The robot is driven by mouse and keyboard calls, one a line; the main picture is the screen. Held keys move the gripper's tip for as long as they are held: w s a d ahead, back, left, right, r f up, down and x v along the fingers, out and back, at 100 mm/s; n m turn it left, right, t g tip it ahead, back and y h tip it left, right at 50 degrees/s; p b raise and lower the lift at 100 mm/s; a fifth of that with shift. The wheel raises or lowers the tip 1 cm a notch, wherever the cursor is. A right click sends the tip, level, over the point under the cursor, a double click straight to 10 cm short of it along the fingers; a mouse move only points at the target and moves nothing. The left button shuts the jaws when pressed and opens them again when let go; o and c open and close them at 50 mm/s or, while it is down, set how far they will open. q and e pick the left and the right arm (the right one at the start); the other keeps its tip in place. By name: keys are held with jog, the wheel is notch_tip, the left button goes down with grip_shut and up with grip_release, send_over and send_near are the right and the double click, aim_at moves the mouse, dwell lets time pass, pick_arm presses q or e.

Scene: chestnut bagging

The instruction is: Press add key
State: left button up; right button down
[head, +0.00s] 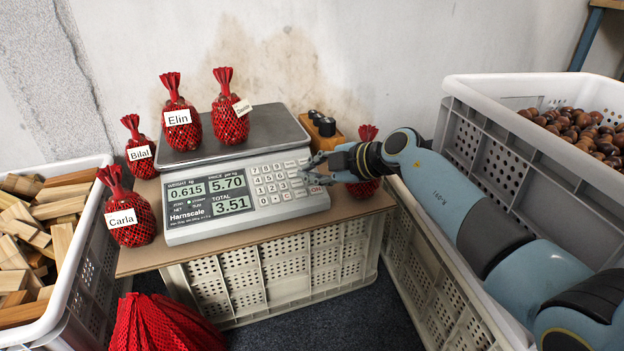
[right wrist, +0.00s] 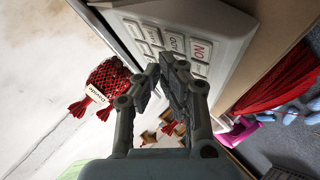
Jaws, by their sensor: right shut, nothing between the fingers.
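The white Harnscale (head: 245,228) stands on the board and reads weight 0.615, price 5.70 and total 3.51. Its keypad (head: 275,180) is at the right of its front. My right gripper (head: 310,168) is shut and empty, with its fingertips at the keypad's right edge. In the right wrist view the fingertips (right wrist: 167,66) are close to the ADD key (right wrist: 177,43), beside the red-lettered ON key (right wrist: 199,50). I cannot tell whether they touch a key. Two red net bags, one labelled Elin (head: 181,138), stand on the weighing pan (head: 262,125). My left gripper is out of view.
Bags Bilal (head: 141,160) and Carla (head: 130,228) stand left of the scale. Another red bag (head: 366,191) is partly hidden behind my right gripper. A wooden block with dark weights (head: 322,130) stands behind. Crates hold wood (head: 62,308) at left and chestnuts (head: 505,125) at right.

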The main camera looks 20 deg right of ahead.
jog(key=shift+w+f, duration=0.1)
jog(key=shift+f, duration=0.1)
jog(key=shift+w+f, duration=0.1)
jog(key=shift+f, duration=0.25)
dwell(0.8)
jog(key=shift+r+p, duration=0.7)
jog(key=shift+p, duration=0.25)
jog(key=shift+s+r, duration=0.1)
jog(key=shift+s, duration=0.15)
